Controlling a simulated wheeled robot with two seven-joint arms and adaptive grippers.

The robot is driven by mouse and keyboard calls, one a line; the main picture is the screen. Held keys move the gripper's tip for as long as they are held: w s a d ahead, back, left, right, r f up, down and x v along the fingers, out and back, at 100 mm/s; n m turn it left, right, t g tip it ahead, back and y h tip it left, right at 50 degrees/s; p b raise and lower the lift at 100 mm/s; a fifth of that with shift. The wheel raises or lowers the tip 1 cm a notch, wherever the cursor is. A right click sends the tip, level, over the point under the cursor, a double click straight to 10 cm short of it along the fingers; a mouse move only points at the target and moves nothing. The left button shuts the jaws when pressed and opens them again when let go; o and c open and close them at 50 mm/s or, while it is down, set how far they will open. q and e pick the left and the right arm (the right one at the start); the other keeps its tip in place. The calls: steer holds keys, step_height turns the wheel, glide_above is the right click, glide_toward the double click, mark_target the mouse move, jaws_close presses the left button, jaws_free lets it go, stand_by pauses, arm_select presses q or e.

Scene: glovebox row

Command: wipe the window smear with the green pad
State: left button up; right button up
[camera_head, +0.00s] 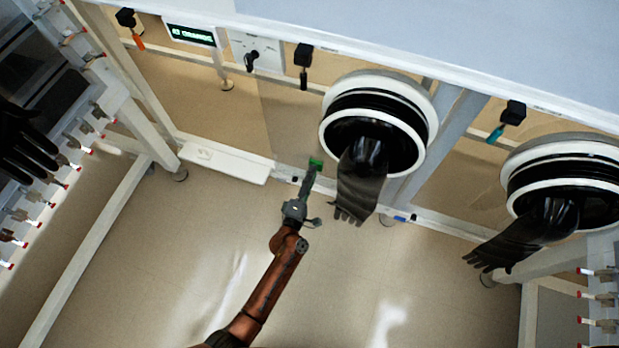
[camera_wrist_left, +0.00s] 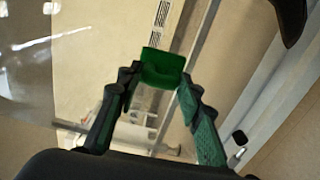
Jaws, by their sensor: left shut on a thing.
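My left gripper (camera_head: 309,182) is shut on the green pad (camera_head: 316,163), near the lower edge of the glovebox front, left of the first glove port. In the left wrist view the green pad (camera_wrist_left: 162,68) sits between the fingertips of my left gripper (camera_wrist_left: 160,84). A clear window pane (camera_wrist_left: 60,70) shows at the left of that view, with a pale whitish streak near its upper part; I cannot tell if it is the smear or a reflection. Whether the pad touches the window cannot be told. My right gripper is not in view.
A glove port with a hanging black glove (camera_head: 358,190) is just right of my gripper. A second port with its glove (camera_head: 520,238) is farther right. A white shelf (camera_head: 228,163) lies to the left. A small display (camera_head: 192,34) is at the upper left. The floor is clear.

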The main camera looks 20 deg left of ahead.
arm_select(q)
steer(key=shift+r, duration=0.45)
steer(key=shift+a+f, duration=0.2)
steer(key=shift+a, duration=0.1)
steer(key=shift+w+a+r, duration=0.1)
steer(key=shift+a, duration=0.95)
steer(key=shift+w+a, duration=0.1)
steer(key=shift+a, duration=2.6)
steer(key=shift+s+r+p, duration=0.15)
steer(key=shift+r+p, duration=0.55)
steer(key=shift+r, duration=0.15)
steer(key=shift+d+f, duration=0.2)
steer(key=shift+d, duration=3.2)
steer(key=shift+d+r, duration=0.15)
steer(key=shift+d, duration=0.55)
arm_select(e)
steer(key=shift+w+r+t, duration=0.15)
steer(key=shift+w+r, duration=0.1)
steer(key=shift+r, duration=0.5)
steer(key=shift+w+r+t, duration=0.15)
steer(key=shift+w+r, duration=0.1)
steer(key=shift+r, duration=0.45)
